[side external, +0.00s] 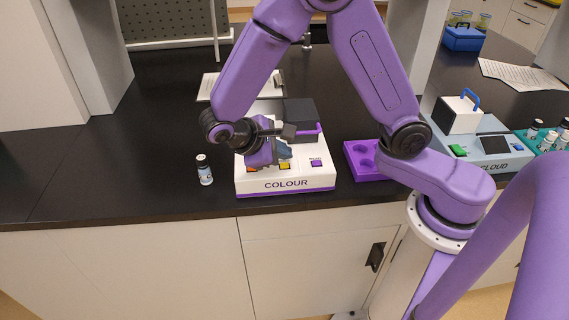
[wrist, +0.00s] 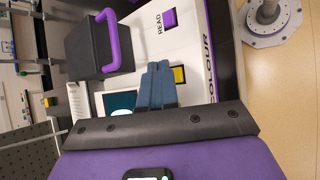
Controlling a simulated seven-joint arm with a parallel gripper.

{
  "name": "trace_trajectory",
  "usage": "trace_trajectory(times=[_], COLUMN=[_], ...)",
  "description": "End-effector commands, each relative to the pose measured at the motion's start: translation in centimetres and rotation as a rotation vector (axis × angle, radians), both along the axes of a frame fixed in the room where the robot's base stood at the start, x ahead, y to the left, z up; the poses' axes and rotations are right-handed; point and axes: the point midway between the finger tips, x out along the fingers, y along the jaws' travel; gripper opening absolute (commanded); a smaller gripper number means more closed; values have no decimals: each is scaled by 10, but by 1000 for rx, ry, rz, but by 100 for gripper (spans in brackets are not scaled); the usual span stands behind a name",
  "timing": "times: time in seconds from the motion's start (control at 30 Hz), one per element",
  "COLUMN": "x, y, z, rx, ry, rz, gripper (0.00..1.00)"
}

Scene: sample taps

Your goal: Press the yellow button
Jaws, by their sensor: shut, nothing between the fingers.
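The yellow button (wrist: 179,75) is on the white top of the instrument marked COLOUR (side external: 285,178). It also shows in the side view (side external: 285,166), in the row of buttons near the front edge. My gripper (wrist: 158,66) is shut and empty, its blue-grey fingers together. In the wrist view the fingertips lie just left of the yellow button and may cover part of it. In the side view my gripper (side external: 284,152) is low over the instrument, just behind the button. I cannot tell whether the fingertips touch anything.
A purple READ button (wrist: 169,19) is beside the yellow one; an orange button (side external: 251,166) is on the other side. A dark lid with a purple handle (side external: 308,128) stands behind. A small vial (side external: 204,170) stands left, a purple holder (side external: 366,172) right.

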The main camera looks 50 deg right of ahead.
Motion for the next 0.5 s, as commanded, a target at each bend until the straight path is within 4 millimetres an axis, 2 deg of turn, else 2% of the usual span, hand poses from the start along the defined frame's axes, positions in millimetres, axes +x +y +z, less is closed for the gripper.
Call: trace_trajectory(times=[0.5], x=[0], y=[0], z=[40], rx=[2], ry=[-3], rz=[0], gripper=[0])
